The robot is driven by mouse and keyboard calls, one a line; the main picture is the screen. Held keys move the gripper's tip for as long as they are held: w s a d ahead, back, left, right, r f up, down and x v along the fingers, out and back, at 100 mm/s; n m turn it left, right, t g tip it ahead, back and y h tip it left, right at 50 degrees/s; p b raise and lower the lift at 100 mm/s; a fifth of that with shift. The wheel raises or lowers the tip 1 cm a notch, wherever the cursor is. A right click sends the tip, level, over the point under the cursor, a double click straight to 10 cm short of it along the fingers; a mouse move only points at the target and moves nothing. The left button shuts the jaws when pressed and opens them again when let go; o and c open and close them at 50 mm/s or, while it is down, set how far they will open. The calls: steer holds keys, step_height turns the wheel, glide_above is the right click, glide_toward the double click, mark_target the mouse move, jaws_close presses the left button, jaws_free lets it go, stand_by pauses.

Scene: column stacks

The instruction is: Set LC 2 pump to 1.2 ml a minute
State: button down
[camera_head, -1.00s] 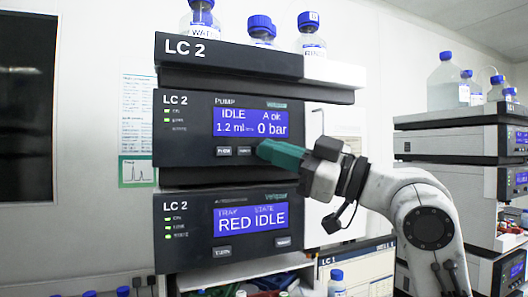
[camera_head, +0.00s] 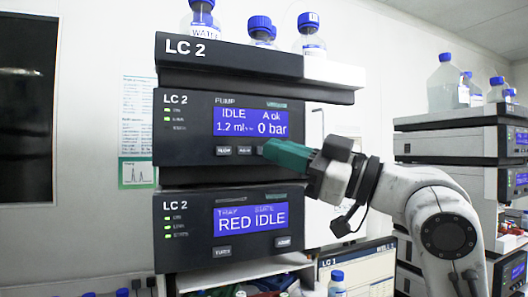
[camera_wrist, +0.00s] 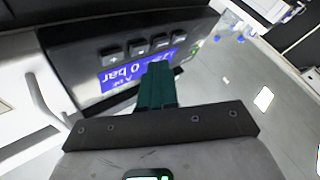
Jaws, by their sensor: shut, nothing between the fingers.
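The LC 2 pump module (camera_head: 183,140) is the middle box of the LC 2 stack. Its blue display (camera_head: 250,122) reads IDLE, 1.2 ml, A ok and 0 bar. Two buttons show under the display, a left one (camera_head: 224,151) and one beside it (camera_head: 245,150); the rest of that row is hidden behind my gripper. My gripper (camera_head: 268,150) is shut and empty, its green fingers pointing at the right part of the button row. In the wrist view the fingers (camera_wrist: 158,68) show before the upside-down display (camera_wrist: 122,78), with a plus button (camera_wrist: 113,53) among several.
Below is another LC 2 module (camera_head: 180,248) reading RED IDLE. Blue-capped bottles (camera_head: 312,38) stand on top of the stack. A second instrument stack (camera_head: 450,145) is at right. A white wall is on the left.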

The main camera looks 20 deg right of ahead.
steer(key=shift+s+b, duration=0.35)
steer(key=shift+s, duration=1.95)
